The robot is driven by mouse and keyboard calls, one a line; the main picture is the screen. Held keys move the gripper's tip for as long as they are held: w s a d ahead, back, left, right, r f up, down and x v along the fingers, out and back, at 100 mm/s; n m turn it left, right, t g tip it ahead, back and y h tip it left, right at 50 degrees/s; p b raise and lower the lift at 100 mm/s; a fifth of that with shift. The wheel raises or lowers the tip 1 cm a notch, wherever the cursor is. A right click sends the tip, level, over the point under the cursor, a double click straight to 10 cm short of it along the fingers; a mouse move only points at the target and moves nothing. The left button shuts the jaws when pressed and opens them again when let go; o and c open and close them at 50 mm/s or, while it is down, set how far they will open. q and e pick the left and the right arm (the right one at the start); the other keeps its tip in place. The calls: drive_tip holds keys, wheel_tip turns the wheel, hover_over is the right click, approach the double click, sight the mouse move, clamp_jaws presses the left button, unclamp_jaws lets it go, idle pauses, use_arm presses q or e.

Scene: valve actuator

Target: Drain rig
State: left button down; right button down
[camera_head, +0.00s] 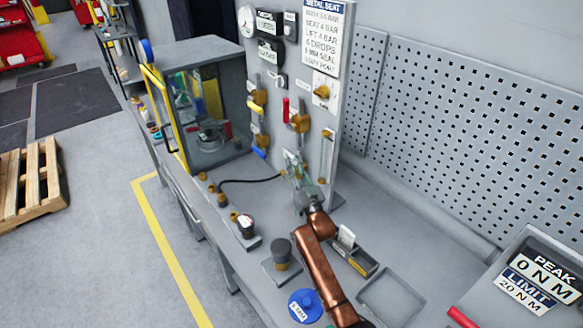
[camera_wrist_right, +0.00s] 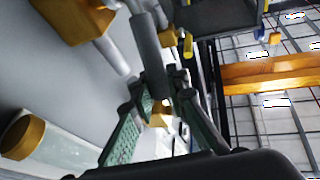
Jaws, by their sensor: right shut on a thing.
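The rig is a grey upright panel (camera_head: 335,110) on the bench, carrying gauges and brass valves. A valve with a red handle (camera_head: 286,108) sits mid-panel. A blue-handled valve (camera_head: 260,152) and a yellow-handled one (camera_head: 253,103) are to its left. My right gripper (camera_head: 296,170) is at the panel's lower part, below the red-handled valve. In the right wrist view its green-padded fingers (camera_wrist_right: 163,128) are closed around the end of a grey rod (camera_wrist_right: 150,50); what the rod belongs to is partly hidden. A clear tube with a brass cap (camera_wrist_right: 25,135) is beside the fingers. My left gripper is out of view.
A dark hose (camera_head: 245,181) runs along the bench to the panel. A glass-fronted cabinet (camera_head: 215,110) stands left. A blue disc (camera_head: 305,306), a dark-topped cylinder (camera_head: 281,250) and an empty tray (camera_head: 391,298) are near the front. A torque display (camera_head: 540,275) is at right.

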drive_tip(key=shift+f, duration=0.3)
drive_tip(key=c, duration=2.2)
unclamp_jaws()
drive_tip(key=shift+c, duration=0.2)
drive_tip(key=o, duration=0.4)
drive_tip(key=shift+r, duration=0.2)
drive_tip(key=shift+s, duration=0.1)
drive_tip(key=v, duration=0.7)
drive_tip(key=shift+s, duration=0.15)
drive_tip(key=shift+c, duration=0.3)
